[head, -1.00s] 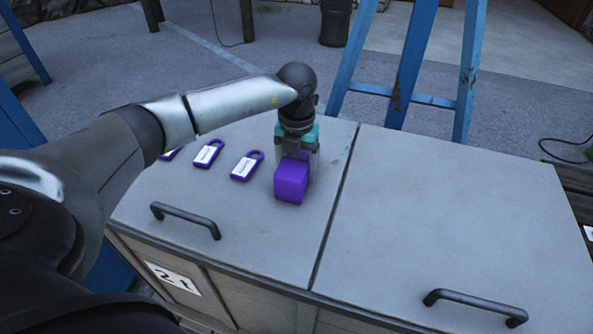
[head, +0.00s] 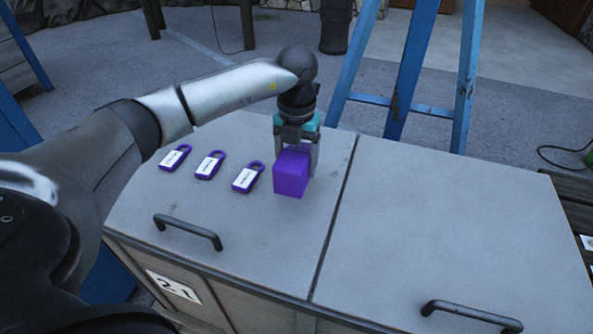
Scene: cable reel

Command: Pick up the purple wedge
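The purple wedge (head: 291,174) shows as a block-like purple piece over the left lid of the grey chest. My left gripper (head: 297,150) comes down on it from above, with a finger showing at its right side and the wedge between the fingers. The gripper is shut on the wedge and appears to hold it a little above the lid. The far side of the wedge is partly hidden by the gripper. My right gripper is not in view.
Three purple padlock-shaped tags (head: 209,166) with white labels lie on the lid left of the wedge. The grey chest (head: 440,230) has two lids with dark handles (head: 188,232). The right lid is clear. A blue stepladder (head: 408,70) stands behind.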

